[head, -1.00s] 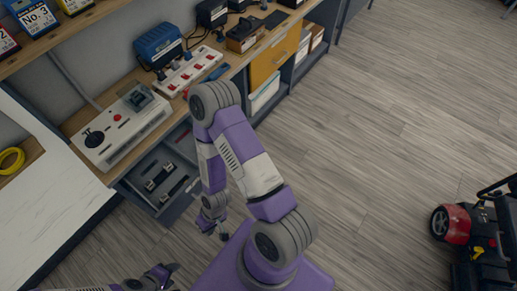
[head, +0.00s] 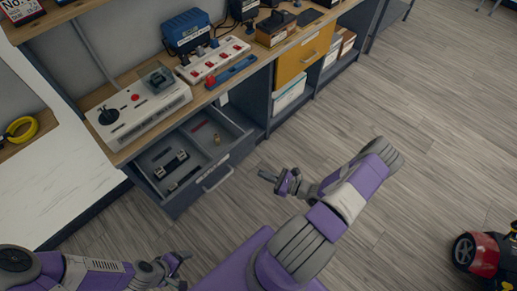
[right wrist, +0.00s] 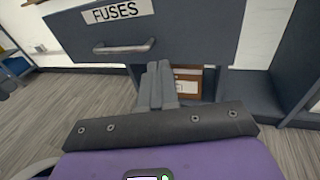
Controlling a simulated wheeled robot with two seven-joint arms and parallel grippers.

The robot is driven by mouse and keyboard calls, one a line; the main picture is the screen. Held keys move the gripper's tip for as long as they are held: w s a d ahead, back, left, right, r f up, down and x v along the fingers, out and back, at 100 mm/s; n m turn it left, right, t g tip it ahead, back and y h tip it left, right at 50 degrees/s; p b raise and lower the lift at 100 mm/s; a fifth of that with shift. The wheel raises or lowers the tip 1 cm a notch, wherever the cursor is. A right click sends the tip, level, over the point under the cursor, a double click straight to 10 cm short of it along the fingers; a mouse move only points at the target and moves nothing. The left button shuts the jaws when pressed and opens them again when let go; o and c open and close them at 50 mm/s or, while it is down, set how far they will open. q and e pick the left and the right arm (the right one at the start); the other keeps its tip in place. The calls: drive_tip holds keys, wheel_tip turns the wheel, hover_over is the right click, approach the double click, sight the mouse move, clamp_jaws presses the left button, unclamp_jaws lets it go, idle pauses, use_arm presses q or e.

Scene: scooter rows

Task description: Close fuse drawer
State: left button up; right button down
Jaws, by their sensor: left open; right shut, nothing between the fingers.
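The fuse drawer (head: 240,155) is pulled out from under the bench, its dark grey tray showing black fuse parts and a few small items. Its metal handle (head: 217,180) is on the front. In the right wrist view the drawer front (right wrist: 195,35) carries a FUSES label (right wrist: 117,12), with the handle (right wrist: 124,48) below it. My right gripper (head: 266,176) is shut and empty, to the right of the drawer front in the head view; its fingers (right wrist: 158,68) point toward the lower part of the front. My left gripper (head: 184,258) is open and empty, below the drawer in the picture.
The bench top holds a white control box (head: 138,108), a red-switched power strip (head: 214,60) and a blue charger (head: 187,30). A red scooter (head: 478,252) stands at right. The wooden floor between is clear.

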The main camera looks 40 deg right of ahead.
drive_tip(key=s+d+m+t+h, duration=0.25)
drive_tip(key=d+h, duration=0.25)
drive_tip(key=d, duration=0.3)
drive_tip(key=m+b, duration=0.1)
drive_tip(key=b, duration=0.2)
approach(253, 141)
drive_tip(key=shift+h, duration=0.3)
drive_tip(key=w, duration=0.5)
drive_tip(key=shift+w+a+r, duration=0.1)
drive_tip(key=shift+w+a, duration=0.25)
drive_tip(key=shift+w, duration=0.5)
